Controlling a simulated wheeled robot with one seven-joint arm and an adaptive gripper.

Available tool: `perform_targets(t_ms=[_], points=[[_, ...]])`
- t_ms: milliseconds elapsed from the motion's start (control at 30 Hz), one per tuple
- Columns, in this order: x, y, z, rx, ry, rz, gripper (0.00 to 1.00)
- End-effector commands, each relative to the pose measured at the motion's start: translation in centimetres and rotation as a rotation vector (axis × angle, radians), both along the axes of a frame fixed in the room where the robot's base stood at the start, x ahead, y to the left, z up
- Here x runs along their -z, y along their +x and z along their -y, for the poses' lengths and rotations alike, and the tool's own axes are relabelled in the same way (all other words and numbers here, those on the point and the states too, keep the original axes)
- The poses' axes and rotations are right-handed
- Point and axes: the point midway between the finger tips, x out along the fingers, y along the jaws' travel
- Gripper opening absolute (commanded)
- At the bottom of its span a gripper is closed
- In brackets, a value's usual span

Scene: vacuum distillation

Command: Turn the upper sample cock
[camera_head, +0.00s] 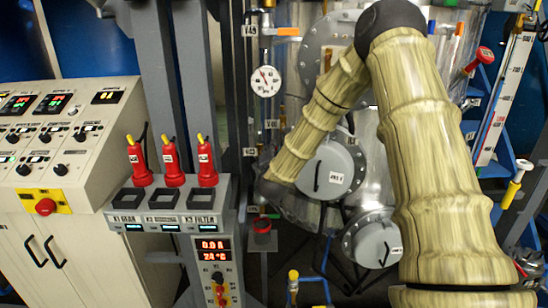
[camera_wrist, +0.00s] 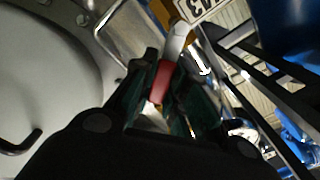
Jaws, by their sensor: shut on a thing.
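In the wrist view a small red handle (camera_wrist: 162,83), which appears to be the sample cock's, sits between the dark green fingers of my gripper (camera_wrist: 165,95). My gripper is shut on it. A pale metal stem (camera_wrist: 178,42) rises from the handle towards a brass-coloured part (camera_wrist: 163,12) and a white label at the top. Most of the cock is hidden by the fingers. In the head view my arm bends down to the left in front of the steel vessel, and my gripper and the cock cannot be made out clearly there.
A steel vessel (camera_head: 366,128) with round covers stands behind my arm. A pressure gauge (camera_head: 265,81) and thin pipes are close above. A red-rimmed cup (camera_head: 262,226) is below. Blue framing crowds the right.

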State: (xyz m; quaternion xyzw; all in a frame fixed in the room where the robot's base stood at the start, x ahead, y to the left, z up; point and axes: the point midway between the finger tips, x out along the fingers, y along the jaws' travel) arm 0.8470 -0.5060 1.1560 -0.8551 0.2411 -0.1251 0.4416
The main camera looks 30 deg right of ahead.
Motion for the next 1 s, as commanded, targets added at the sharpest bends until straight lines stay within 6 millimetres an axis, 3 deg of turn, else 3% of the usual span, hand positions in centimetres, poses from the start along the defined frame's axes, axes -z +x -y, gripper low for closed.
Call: perform_targets(t_ms=[600,1000], points=[[-1.4,1.1,-2.1,-0.002,-0.486,-0.302,0.0],[-1.7,1.7,-3.0,-0.002,-0.677,-0.423,0.0]])
